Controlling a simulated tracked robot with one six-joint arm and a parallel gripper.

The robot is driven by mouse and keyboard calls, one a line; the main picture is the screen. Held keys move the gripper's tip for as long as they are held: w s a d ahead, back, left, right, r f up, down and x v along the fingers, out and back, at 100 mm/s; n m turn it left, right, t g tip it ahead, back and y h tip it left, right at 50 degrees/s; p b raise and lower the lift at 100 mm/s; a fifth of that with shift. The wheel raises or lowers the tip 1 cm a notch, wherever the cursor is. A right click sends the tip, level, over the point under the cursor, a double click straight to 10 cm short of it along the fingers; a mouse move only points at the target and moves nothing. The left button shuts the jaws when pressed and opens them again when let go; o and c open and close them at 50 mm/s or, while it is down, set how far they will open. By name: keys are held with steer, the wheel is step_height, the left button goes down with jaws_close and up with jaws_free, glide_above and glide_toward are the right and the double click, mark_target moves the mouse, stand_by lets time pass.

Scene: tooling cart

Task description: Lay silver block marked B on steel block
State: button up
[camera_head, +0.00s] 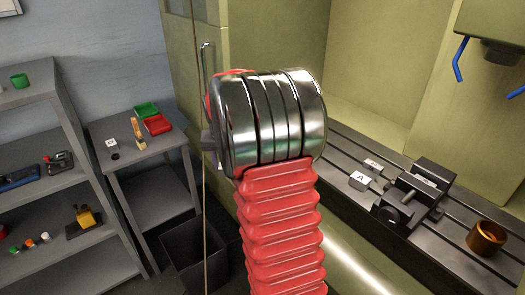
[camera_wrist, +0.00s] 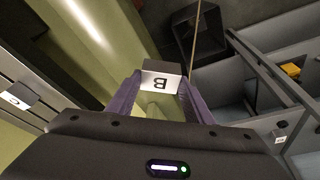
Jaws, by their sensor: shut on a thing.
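My gripper (camera_wrist: 158,88) is shut on the silver block marked B (camera_wrist: 161,82), which sits between its two purple fingers in the wrist view. The B face is toward the wrist camera. Below the block is the pale green machine housing. A silver block marked A (camera_head: 359,180) lies on the slotted machine table. A second light block (camera_head: 373,164) lies just behind it. A dark vise (camera_head: 432,172) with a marked light top piece stands to their right. I cannot tell which piece is the steel block.
A copper-coloured cup (camera_head: 486,238) stands right of the vise on the slotted table (camera_head: 440,262). A side table (camera_head: 157,156) at left holds a marked block (camera_head: 111,144), a green bin (camera_head: 146,109) and a red bin (camera_head: 157,125). A dark bin (camera_head: 196,255) stands on the floor.

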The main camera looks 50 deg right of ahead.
steer(key=a+f+n, duration=0.2)
steer(key=a+n, duration=0.1)
steer(key=a, duration=0.7)
steer(key=w+a+f+n+y, duration=0.1)
steer(key=a+f+n, duration=0.1)
steer(key=a, duration=0.8)
steer(key=w+a+f+n+t+y, duration=0.1)
steer(key=a+f+n, duration=0.1)
steer(key=a, duration=0.8)
steer(key=shift+w+a+f+n, duration=0.25)
steer(key=shift+f+n, duration=0.1)
steer(key=shift+n, duration=0.45)
steer(key=shift+s, duration=0.15)
